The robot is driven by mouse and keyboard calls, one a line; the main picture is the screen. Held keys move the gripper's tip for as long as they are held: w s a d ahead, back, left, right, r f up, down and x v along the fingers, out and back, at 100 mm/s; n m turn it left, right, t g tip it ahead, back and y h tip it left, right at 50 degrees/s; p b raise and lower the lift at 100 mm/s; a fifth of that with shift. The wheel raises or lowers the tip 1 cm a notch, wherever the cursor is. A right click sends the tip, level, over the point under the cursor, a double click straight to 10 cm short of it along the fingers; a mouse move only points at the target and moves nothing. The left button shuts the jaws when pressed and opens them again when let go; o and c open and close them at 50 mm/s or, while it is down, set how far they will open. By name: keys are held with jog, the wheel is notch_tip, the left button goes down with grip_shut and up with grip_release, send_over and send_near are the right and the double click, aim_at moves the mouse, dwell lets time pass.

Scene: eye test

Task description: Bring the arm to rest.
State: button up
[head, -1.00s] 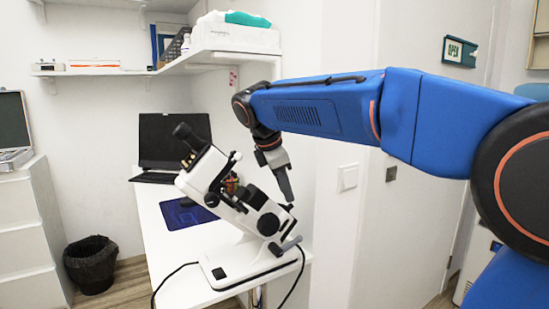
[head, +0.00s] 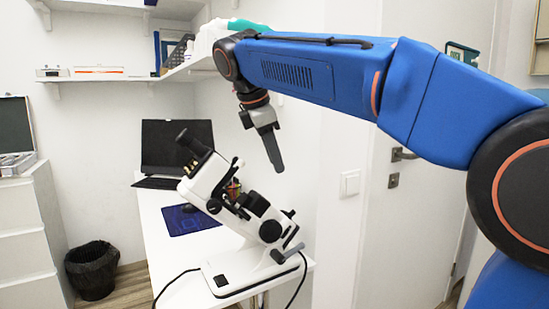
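My blue arm reaches in from the right of the head view, its forearm stretched to the left across the upper part. My gripper (head: 277,168) hangs down from the arm's end, seen from the side, above and to the right of the microscope's eyepiece end. I cannot tell from this angle whether its fingers are apart. Nothing is seen held in it. The white microscope (head: 232,192) stands tilted on the white desk (head: 185,257), and the gripper appears apart from it.
A dark laptop (head: 177,147) and a blue mat (head: 190,219) are on the desk. A wall shelf (head: 190,68) lies behind the arm's end. A black bin (head: 92,270) stands on the floor at left. A door (head: 425,205) is behind the arm at right.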

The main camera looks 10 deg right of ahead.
jog(key=s+d+f+m+y, duration=0.2)
jog(key=s+d+f+m, duration=0.7)
jog(key=s+f, duration=0.4)
jog(key=s+d+f+m+t+y, duration=0.1)
jog(key=s+d+f+m, duration=0.1)
jog(key=s+f+m, duration=0.2)
jog(key=s+d+f+m+y, duration=0.1)
jog(key=s+f+m, duration=0.4)
jog(key=s+f, duration=0.5)
notch_tip(320, 180, down, 6)
jog(key=shift+s+d+r+t, duration=0.15)
jog(key=shift+d+t, duration=0.25)
jog(key=shift+d, duration=0.25)
